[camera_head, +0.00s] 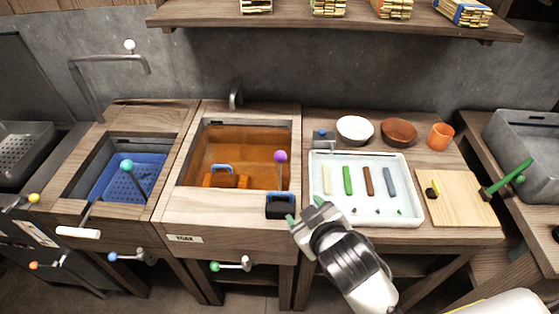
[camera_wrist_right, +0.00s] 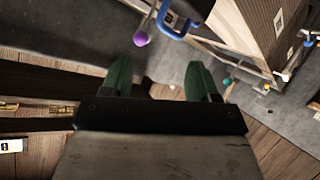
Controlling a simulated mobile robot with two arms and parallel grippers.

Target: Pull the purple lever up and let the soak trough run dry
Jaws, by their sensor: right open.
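The purple lever knob (camera_head: 281,156) stands on a thin rod at the right side of the soak trough (camera_head: 230,211). The trough holds orange-brown liquid (camera_head: 245,148). My right gripper (camera_head: 304,210) is open and empty, in front of and below the knob, beside a dark block with a blue handle (camera_head: 280,205). In the right wrist view the purple knob (camera_wrist_right: 141,39) lies beyond my open green fingers (camera_wrist_right: 160,78), apart from them. The foot of the lever is hard to make out. My left gripper is not in view.
An orange-brown piece with a blue handle (camera_head: 222,170) sits in the liquid. A white tray (camera_head: 404,215) with coloured bars lies to the right of the trough. A blue basket with a teal-knobbed lever (camera_head: 127,166) is on the left. A shelf (camera_head: 340,22) hangs above.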

